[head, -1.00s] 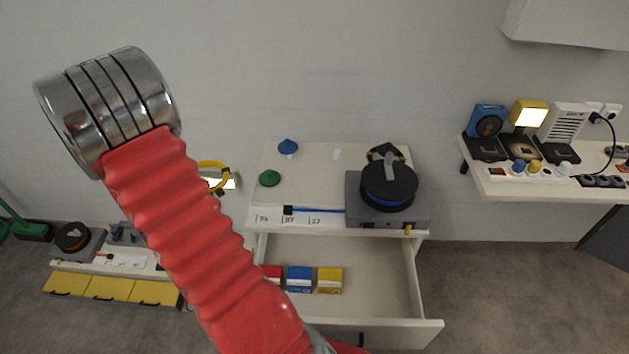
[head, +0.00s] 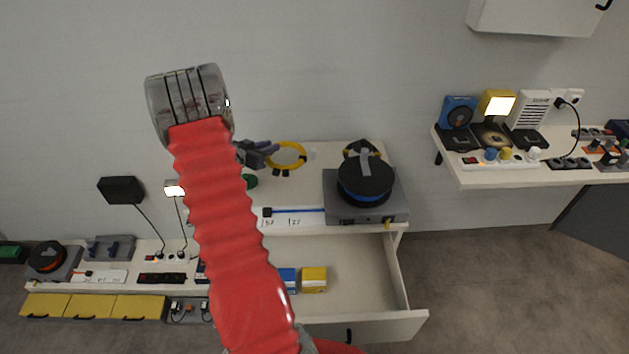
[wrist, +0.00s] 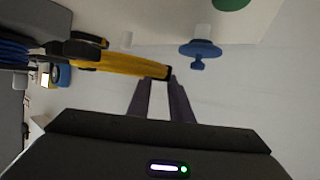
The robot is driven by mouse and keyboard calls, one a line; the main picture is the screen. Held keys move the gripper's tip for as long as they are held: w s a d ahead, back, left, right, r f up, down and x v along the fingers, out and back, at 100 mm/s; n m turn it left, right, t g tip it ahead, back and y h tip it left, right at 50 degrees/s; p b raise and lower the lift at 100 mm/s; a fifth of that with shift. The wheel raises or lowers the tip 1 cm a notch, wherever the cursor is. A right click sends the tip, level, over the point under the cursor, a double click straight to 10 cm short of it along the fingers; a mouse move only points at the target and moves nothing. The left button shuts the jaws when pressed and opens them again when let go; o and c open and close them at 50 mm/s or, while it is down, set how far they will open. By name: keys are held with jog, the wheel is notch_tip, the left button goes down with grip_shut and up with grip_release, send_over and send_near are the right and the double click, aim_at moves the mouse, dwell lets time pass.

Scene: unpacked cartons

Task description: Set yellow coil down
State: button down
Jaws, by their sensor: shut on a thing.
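The yellow coil (head: 287,146) is a thin ring over the back of the white cabinet top (head: 290,219). My gripper (head: 271,151) is shut on its left side. In the wrist view the coil (wrist: 125,66) shows nearly edge-on, with its near end between my gripper's fingertips (wrist: 168,78). Dark clips sit on the coil. I cannot tell whether the coil touches the cabinet top or hangs just above it.
A blue knob-shaped piece (wrist: 200,48) stands close to the fingers. A green piece (head: 250,181) is partly behind my arm. A black spool (head: 365,178) on a grey box (head: 330,208) stands to the right. An open drawer (head: 365,325) juts out below.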

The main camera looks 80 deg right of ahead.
jog(key=shift+m+g+y, duration=0.4)
jog(key=shift+m+g, duration=0.4)
jog(key=s+d, duration=0.1)
jog(key=s+d+r, duration=0.1)
jog(key=d, duration=0.1)
jog(key=shift+s+d, duration=0.15)
jog(key=shift+s, duration=0.2)
jog(key=shift+d+r, duration=0.15)
jog(key=shift+r, duration=0.15)
jog(key=shift+s+r, duration=0.1)
jog(key=shift+s, duration=0.2)
send_over(282, 160)
jog(key=s+a, duration=0.1)
jog(key=a, duration=0.2)
jog(key=shift+s+a+f, duration=0.1)
jog(key=shift+s+f, duration=0.05)
jog(key=shift+f, duration=3)
jog(key=shift+f, duration=0.1)
jog(key=shift+f, duration=1.75)
